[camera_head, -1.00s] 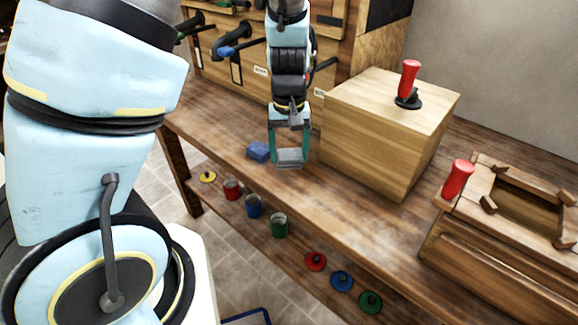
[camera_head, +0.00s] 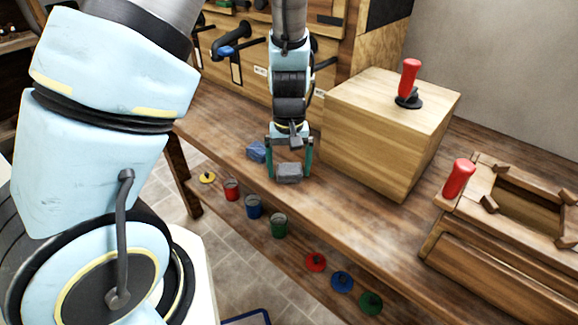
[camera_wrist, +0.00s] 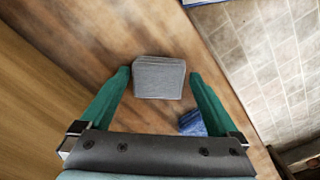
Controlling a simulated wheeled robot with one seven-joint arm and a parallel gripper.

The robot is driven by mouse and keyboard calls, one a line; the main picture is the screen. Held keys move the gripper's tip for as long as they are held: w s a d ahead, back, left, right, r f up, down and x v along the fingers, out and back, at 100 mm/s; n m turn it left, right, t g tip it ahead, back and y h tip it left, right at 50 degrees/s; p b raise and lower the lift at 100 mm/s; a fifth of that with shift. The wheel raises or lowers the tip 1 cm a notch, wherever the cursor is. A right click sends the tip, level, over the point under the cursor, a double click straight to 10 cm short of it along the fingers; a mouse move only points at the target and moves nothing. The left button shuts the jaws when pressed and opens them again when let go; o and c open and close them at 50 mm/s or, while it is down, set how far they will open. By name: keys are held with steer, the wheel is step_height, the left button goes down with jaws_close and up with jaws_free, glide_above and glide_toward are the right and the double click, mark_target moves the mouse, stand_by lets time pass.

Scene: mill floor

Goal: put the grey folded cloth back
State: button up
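The grey folded cloth (camera_head: 289,173) appears to lie on the wooden bench top, near its front edge. My gripper (camera_head: 290,177) points down over it with one green finger on each side. In the wrist view the cloth (camera_wrist: 159,78) sits between the fingertips (camera_wrist: 159,75), with a small gap to each finger, so the gripper is open. A blue folded cloth (camera_head: 257,151) lies on the bench just left of the gripper; in the wrist view it shows beside the right finger (camera_wrist: 191,123).
A wooden box (camera_head: 380,140) with a red-handled tool stands close on the right. A wooden tray unit (camera_head: 470,250) is farther right. Red, blue and green cups and coloured lids sit on a lower ledge in front. A tool board (camera_head: 260,50) stands behind.

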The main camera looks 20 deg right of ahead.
mark_target(289, 169)
step_height(289, 169, up, 12)
steer(key=w+a+r+n+t, duration=0.1)
steer(key=a+r+n, duration=0.1)
steer(key=a, duration=2.3)
steer(key=shift+w+a+r+t+p, duration=0.2)
steer(key=shift+r+t+p, duration=0.15)
steer(key=shift+r, duration=0.15)
